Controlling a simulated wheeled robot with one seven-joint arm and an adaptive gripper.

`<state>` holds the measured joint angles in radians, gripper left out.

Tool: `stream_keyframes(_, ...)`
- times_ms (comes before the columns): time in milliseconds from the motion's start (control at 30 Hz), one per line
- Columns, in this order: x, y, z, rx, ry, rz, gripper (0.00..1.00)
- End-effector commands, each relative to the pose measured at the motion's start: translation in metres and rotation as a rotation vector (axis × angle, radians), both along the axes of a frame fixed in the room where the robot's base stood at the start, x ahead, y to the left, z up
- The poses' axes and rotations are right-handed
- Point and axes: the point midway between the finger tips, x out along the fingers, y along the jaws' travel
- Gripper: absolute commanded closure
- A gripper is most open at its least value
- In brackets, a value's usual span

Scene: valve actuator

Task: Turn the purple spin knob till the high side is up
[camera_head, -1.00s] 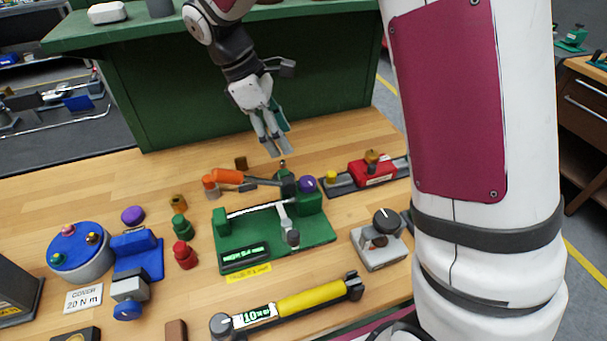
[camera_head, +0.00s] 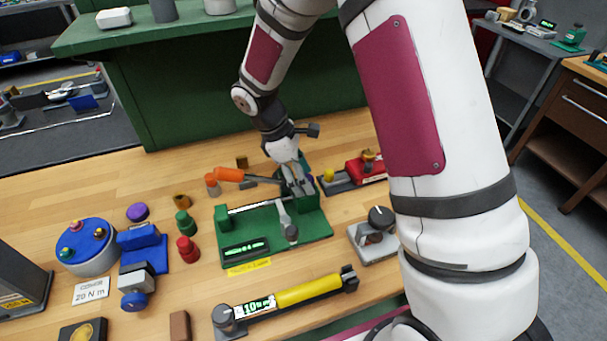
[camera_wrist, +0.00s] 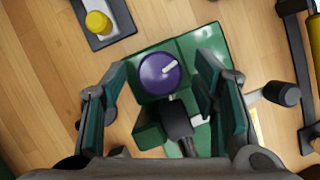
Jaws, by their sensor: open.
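The purple spin knob (camera_wrist: 160,73) shows in the wrist view on top of a green fixture (camera_wrist: 205,43). A pale mark on its face points to the upper right. My gripper (camera_wrist: 165,75) is open, with one finger on each side of the knob; I cannot tell whether either touches it. In the head view my gripper (camera_head: 297,185) is down at the right rear of the green fixture (camera_head: 315,228), and it hides most of the knob there.
An orange-handled lever (camera_head: 229,175) lies left of my gripper. A red block on a dark rail (camera_head: 366,171) is close on the right. A grey device with a black knob (camera_head: 380,218) and a yellow torque wrench (camera_head: 308,291) are nearer. Blue parts (camera_head: 143,240) stand at left.

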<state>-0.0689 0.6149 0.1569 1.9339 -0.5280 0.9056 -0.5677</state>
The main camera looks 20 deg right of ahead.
Motion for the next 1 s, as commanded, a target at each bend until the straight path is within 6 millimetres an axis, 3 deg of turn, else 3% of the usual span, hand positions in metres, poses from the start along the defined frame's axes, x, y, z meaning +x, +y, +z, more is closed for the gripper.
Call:
stream_keyframes(200,0.0,-0.0002,-0.0002,0.0,0.0,0.0,0.46)
stream_keyframes(400,0.0001,-0.0001,-0.0001,0.0,0.0,0.0,0.91)
stream_keyframes(433,0.0001,-0.0001,-0.0001,0.0,0.0,0.0,0.94)
stream_keyframes(567,0.0007,-0.0002,-0.0004,0.0,0.0,-0.015,0.94)
stream_keyframes(833,0.0028,-0.0014,-0.001,-0.002,0.002,-0.256,0.94)
stream_keyframes(1000,0.0016,-0.001,0.0,-0.002,0.002,-0.275,0.94)
